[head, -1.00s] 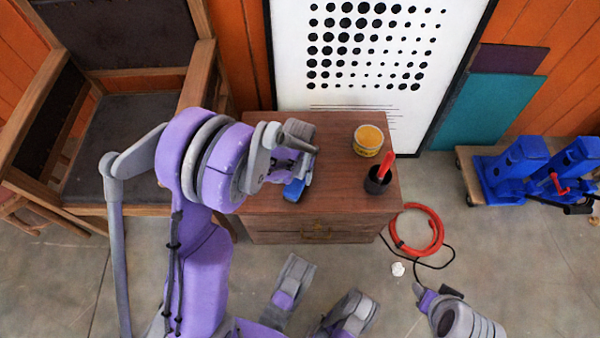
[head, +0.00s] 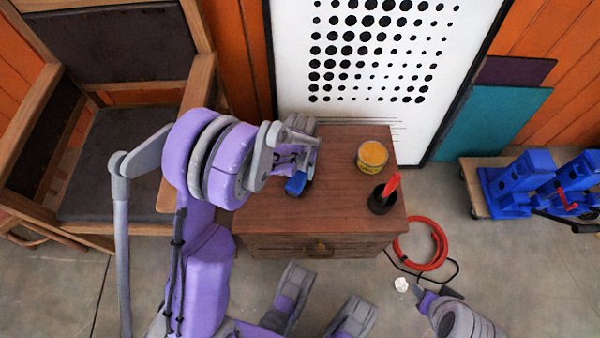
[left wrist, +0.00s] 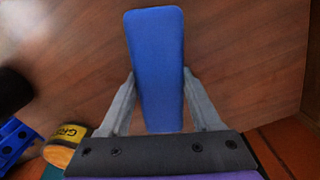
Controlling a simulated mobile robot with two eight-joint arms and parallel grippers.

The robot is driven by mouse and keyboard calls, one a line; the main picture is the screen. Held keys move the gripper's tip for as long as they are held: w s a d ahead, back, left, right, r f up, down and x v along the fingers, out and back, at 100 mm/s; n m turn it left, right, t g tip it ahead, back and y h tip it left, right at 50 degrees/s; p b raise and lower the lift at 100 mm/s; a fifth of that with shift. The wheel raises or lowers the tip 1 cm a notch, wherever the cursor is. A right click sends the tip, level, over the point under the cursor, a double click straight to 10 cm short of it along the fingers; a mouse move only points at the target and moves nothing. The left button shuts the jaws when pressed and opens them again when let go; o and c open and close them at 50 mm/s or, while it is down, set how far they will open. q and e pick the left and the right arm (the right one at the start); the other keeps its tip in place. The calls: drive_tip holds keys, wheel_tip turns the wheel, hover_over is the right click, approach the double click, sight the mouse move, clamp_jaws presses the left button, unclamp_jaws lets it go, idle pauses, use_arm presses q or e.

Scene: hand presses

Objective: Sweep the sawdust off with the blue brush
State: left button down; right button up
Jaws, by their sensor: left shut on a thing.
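My left gripper (head: 298,160) is shut on the blue brush (head: 296,184) above the left part of a brown wooden cabinet's top (head: 335,205). In the left wrist view the brush's blue body (left wrist: 157,65) stands between the two grey fingers (left wrist: 157,100), with the wood grain behind it. The brush's bristles are hidden, and I cannot tell whether they touch the top. I cannot make out sawdust in either view. Part of my right arm (head: 455,312) shows low at the right, away from the cabinet; its fingers are not clear.
On the cabinet's right side stand a yellow tin (head: 372,156) and a dark pot (head: 381,200) with a red-handled tool. A wooden chair (head: 110,150) is close at left. A red hose (head: 425,243) lies on the floor; blue presses (head: 520,180) stand at right.

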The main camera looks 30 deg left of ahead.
use_arm(q)
drive_tip(key=r, duration=0.2)
drive_tip(key=r+p, duration=0.1)
drive_tip(key=shift+s+d+r, duration=0.1)
drive_tip(key=shift+s+d, duration=0.05)
drive_tip(key=shift+s, duration=0.1)
drive_tip(key=shift+r+p, duration=1.45)
drive_tip(key=shift+r, duration=0.85)
